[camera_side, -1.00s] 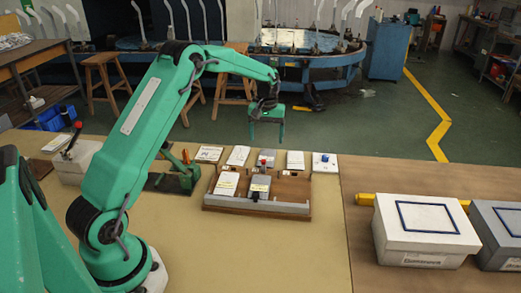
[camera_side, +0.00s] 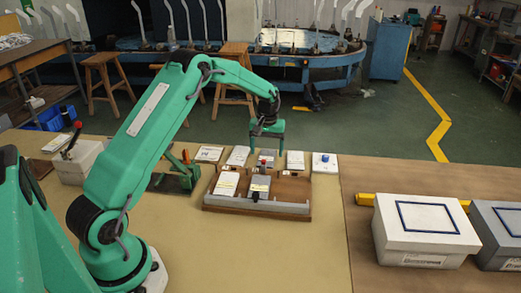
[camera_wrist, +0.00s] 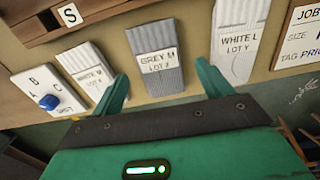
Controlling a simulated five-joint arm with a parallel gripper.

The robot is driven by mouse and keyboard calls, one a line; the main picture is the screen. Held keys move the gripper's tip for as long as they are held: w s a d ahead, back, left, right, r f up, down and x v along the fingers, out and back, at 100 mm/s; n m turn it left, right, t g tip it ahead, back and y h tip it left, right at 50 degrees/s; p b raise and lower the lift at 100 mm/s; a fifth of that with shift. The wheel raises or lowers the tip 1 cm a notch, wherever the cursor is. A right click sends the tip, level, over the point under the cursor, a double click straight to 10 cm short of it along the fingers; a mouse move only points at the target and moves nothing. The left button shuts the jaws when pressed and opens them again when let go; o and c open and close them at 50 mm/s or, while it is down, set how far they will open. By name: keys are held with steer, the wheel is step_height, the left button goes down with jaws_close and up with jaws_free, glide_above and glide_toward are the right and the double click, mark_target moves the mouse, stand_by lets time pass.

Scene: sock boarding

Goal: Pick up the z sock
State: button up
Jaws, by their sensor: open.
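Three flat socks lie in a row behind the wooden tray. The grey one, marked GREY M (camera_wrist: 160,62), is in the middle and also shows in the side view (camera_side: 267,155). A white one marked WHITE M (camera_wrist: 88,75) and one marked WHITE L (camera_wrist: 240,35) lie on either side.
The wooden tray (camera_side: 225,208), in front of the row, holds a white and a grey piece. A block with a blue knob (camera_wrist: 48,102) and a job card (camera_wrist: 300,40) end the row. Lidded boxes (camera_side: 428,250) stand at right.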

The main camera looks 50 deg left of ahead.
steer(key=shift+f, duration=1.1)
steer(key=c, duration=1.1)
